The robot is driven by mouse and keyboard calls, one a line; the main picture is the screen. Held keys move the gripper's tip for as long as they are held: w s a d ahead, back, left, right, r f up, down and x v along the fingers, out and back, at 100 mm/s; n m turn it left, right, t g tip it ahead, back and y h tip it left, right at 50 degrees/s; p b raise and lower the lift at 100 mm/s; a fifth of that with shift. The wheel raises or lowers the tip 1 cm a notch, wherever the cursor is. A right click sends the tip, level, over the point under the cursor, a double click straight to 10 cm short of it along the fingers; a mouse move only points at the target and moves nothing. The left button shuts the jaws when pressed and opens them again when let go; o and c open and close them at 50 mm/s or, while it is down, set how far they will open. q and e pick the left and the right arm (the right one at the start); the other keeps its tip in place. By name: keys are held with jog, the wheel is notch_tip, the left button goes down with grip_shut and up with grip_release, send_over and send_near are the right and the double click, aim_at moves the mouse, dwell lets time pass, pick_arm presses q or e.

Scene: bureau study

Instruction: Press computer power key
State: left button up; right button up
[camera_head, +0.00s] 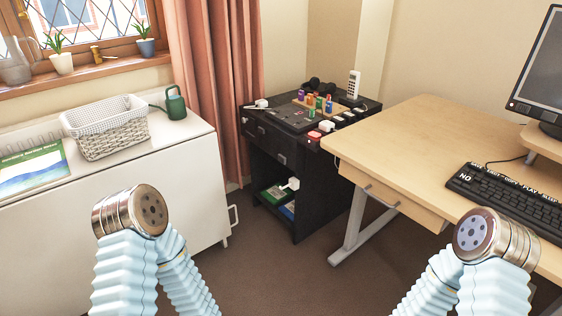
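A computer monitor (541,76) stands at the right edge on a raised wooden stand, its right part cut off by the frame. Small marks or buttons show along its lower bezel, too small to read. A black keyboard (508,198) lies on the desk in front of it. Large white labels, including "NO", "COPY" and "PLAY", show along its far side. I cannot tell which key is the power key. My two arms, with pale blue ribbed sleeves and round metal joints, rise from the bottom, apart from the desk things. Neither gripper shows.
The wooden desk (415,135) is mostly clear left of the keyboard. A black cabinet (290,170) beside it holds a phone (353,84) and small items. Floor shows between.

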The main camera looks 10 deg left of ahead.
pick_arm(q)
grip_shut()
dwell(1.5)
